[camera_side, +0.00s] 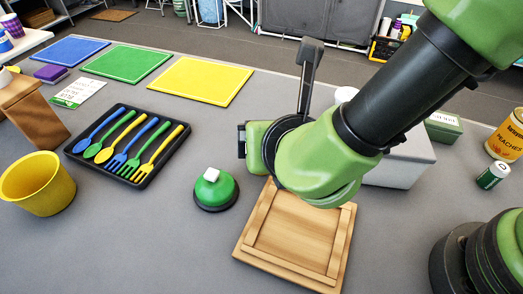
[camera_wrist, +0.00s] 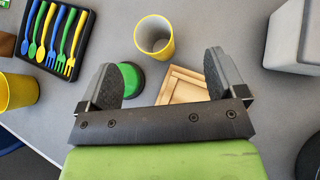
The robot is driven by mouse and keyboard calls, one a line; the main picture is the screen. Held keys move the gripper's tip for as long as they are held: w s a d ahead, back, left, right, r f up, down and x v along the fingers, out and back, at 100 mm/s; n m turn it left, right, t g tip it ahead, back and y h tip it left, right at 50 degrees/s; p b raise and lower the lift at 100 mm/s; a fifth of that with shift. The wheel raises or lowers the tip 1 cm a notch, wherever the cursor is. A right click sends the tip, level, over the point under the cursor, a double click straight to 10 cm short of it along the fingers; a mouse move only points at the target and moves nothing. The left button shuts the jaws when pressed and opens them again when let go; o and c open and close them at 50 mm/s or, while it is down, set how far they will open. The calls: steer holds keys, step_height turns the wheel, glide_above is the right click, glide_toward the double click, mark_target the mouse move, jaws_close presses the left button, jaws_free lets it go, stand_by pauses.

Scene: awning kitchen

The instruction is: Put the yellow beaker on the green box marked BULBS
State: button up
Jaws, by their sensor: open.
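The yellow beaker (camera_wrist: 154,40) stands upright on the grey counter in the wrist view, its open mouth towards the camera. It is ahead of my gripper (camera_wrist: 161,68), between the fingers' directions and apart from them. My gripper is open and empty.
A wooden tray (camera_side: 292,238) and green domed object (camera_side: 215,192) lie near my gripper. A grey box (camera_side: 408,165) stands at right, a peach can (camera_side: 507,138) beyond. A yellow pot (camera_side: 38,185) and black cutlery tray (camera_side: 118,180) are at left. Coloured mats (camera_side: 200,82) lie behind.

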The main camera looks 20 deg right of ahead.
steer(key=shift+n+y, duration=0.3)
steer(key=shift+n, duration=0.5)
steer(key=x, duration=0.6)
steer(key=a+x, duration=0.1)
steer(key=x, duration=0.3)
steer(key=shift+s+f, duration=0.15)
steer(key=shift+f, duration=0.3)
steer(key=shift+c, duration=0.5)
steer(key=c, duration=1)
steer(key=shift+r, duration=0.1)
